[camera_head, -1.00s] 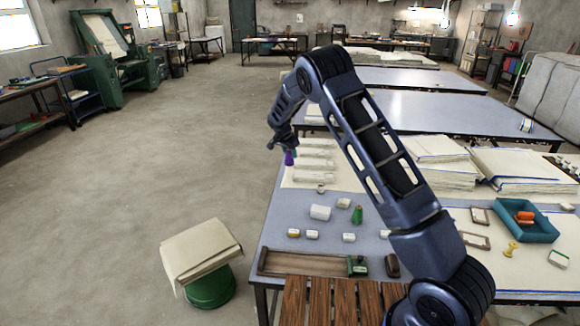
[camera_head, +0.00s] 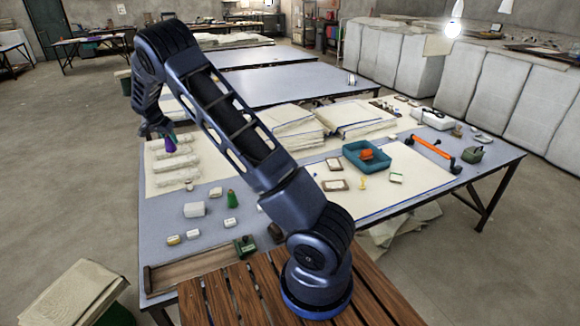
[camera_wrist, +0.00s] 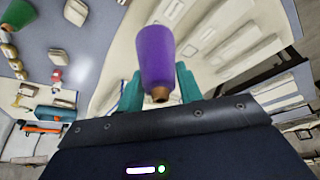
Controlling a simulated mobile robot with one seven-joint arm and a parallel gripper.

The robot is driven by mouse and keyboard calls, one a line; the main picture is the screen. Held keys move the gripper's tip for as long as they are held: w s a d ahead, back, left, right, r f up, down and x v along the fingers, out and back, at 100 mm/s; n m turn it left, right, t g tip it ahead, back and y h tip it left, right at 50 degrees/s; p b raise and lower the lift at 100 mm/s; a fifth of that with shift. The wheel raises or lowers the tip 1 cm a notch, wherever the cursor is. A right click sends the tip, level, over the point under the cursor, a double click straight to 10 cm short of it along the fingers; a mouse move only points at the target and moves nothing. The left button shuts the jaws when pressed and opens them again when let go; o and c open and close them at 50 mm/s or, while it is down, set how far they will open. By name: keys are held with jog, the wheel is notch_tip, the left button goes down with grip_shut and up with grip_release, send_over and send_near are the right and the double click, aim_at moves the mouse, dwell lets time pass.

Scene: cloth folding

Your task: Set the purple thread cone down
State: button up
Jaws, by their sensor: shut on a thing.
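The purple thread cone (camera_wrist: 157,60) is held between the two teal fingers of my gripper (camera_wrist: 158,92) in the wrist view. Its narrow brown end points toward the gripper body. In the head view the purple cone (camera_head: 170,142) shows small below my gripper (camera_head: 160,130), above the far left part of the table (camera_head: 230,262). White rolls (camera_head: 178,162) lie on a cream cloth just below it. A gap between the cone and the surface is hard to judge.
A green cone (camera_head: 231,199) and several small white blocks (camera_head: 194,209) stand nearer on the table. A teal tray (camera_head: 353,160) with an orange item and stacks of folded cloth (camera_head: 290,127) lie to the right. A wooden trough (camera_head: 190,269) lies at the near edge.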

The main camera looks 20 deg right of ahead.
jog(key=w+d+m+g+h, duration=0.15)
jog(key=d+m, duration=0.55)
jog(key=d, duration=2.3)
jog(key=s+d+m+g, duration=0.2)
jog(key=s+d+m, duration=0.15)
jog(key=d, duration=1.05)
jog(key=s+d+m+g, duration=0.25)
jog(key=s+d, duration=0.25)
jog(key=d, duration=0.9)
jog(key=shift+m+t+y, duration=0.25)
jog(key=shift+m+t, duration=0.15)
jog(key=shift+t, duration=0.1)
jog(key=f, duration=1.9)
jog(key=shift+a+f, duration=0.2)
jog(key=shift+f, duration=0.15)
jog(key=shift+f, duration=0.1)
jog(key=o, duration=1.1)
jog(key=shift+c, duration=0.2)
